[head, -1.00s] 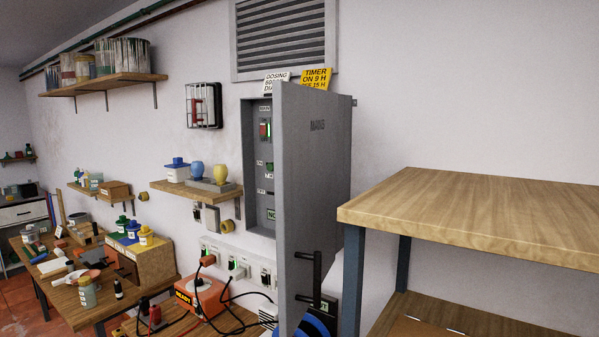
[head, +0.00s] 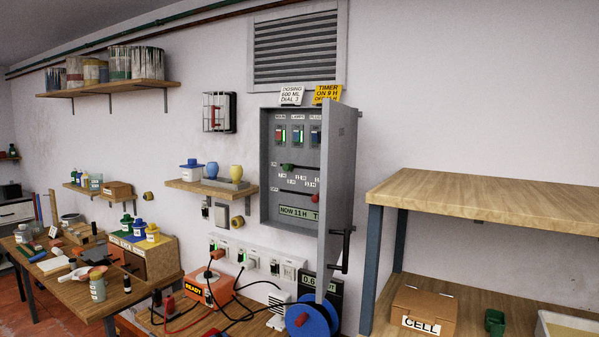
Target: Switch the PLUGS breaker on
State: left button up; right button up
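The grey breaker cabinet (head: 266,165) hangs on the wall with its door (head: 338,170) open on the right side. Inside its top row are the MAIN breaker (head: 281,135), the LAMPS breaker (head: 298,135) and the PLUGS breaker (head: 315,136). Green shows beside the MAIN and LAMPS switches. The PLUGS breaker is at the right, close to the door's edge, which partly covers its side of the cabinet. Its switch position is too small to tell. Neither of my grippers is in view.
The door's black handle (head: 342,250) sticks out at the lower right. Below are sockets with plugs and cables, an orange device (head: 209,287) and a blue reel (head: 312,318). A wooden shelf unit (head: 485,205) stands at the right. Small wall shelves lie left of the cabinet.

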aim_at(314, 134)
jog(key=i+j+z, duration=0.15)
jog(key=j, duration=0.25)
jog(key=i+j+z, duration=0.1)
jog(key=i+j, duration=0.25)
jog(key=i+j+z, duration=0.15)
jog(key=j, duration=0.35)
jog(key=i+j+z, duration=0.15)
jog(key=j, duration=0.3)
jog(key=i+j+z, duration=0.15)
jog(key=j, duration=0.35)
jog(key=i+j+z, duration=0.1)
jog(key=i+j, duration=0.15)
jog(key=j, duration=0.25)
jog(key=i+j+z, duration=0.15)
jog(key=j, duration=0.35)
jog(key=j+z, duration=0.15)
jog(key=j, duration=0.35)
jog(key=i, duration=0.05)
